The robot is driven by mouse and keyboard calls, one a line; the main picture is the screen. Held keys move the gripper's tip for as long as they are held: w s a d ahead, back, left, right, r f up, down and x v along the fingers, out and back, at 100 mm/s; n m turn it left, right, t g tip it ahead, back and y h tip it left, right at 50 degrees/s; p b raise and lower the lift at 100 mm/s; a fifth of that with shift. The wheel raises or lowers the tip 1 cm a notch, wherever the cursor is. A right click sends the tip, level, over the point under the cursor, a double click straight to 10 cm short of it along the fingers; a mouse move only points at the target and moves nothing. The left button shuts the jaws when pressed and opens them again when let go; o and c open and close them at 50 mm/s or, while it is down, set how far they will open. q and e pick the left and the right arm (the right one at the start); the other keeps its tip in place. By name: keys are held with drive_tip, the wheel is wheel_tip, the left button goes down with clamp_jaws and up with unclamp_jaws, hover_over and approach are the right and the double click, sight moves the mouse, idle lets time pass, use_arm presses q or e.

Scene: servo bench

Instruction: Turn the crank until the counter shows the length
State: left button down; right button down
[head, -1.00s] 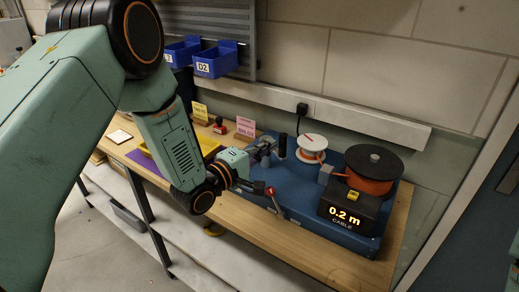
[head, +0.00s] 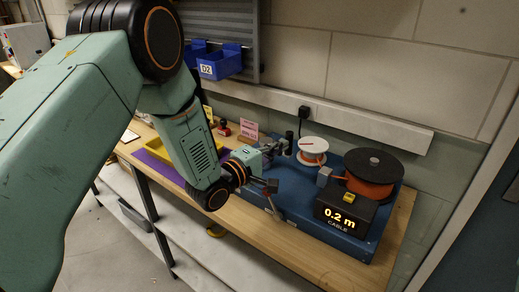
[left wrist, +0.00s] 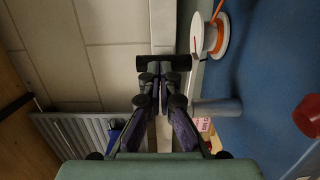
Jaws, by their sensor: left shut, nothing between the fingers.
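The blue cable machine (head: 300,205) stands on the wooden bench. Its counter (head: 341,219) reads 0.2 m. An upright black post (head: 289,141), apparently the crank's grip, stands left of the white spool (head: 313,146). My left gripper (head: 279,148) is shut, with its fingertips close beside the post. In the left wrist view the post (left wrist: 163,62) crosses just ahead of the shut fingers (left wrist: 159,90); whether they touch it, I cannot tell. A grey cylinder (left wrist: 216,107) shows beside them. The crank arm is mostly hidden. My right gripper is out of view.
An orange cable reel with a black top (head: 373,163) sits at the machine's right. A pink card (head: 247,132), too small to read, stands behind my left gripper. A yellow tray (head: 186,158) lies to the left. A red knob (left wrist: 306,117) shows in the wrist view.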

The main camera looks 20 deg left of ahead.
sight(290, 144)
use_arm(q)
drive_tip(key=shift+w+d, duration=1.35)
drive_tip(key=shift+w, duration=0.05)
drive_tip(key=shift+w+a+b, duration=0.1)
drive_tip(key=shift+w+b, duration=0.05)
drive_tip(key=shift+b, duration=0.15)
drive_tip(key=shift+w, duration=0.15)
drive_tip(key=shift+w+d, duration=0.1)
drive_tip(key=shift+d, duration=0.15)
drive_tip(key=shift+a, duration=0.2)
drive_tip(key=shift+s, duration=0.2)
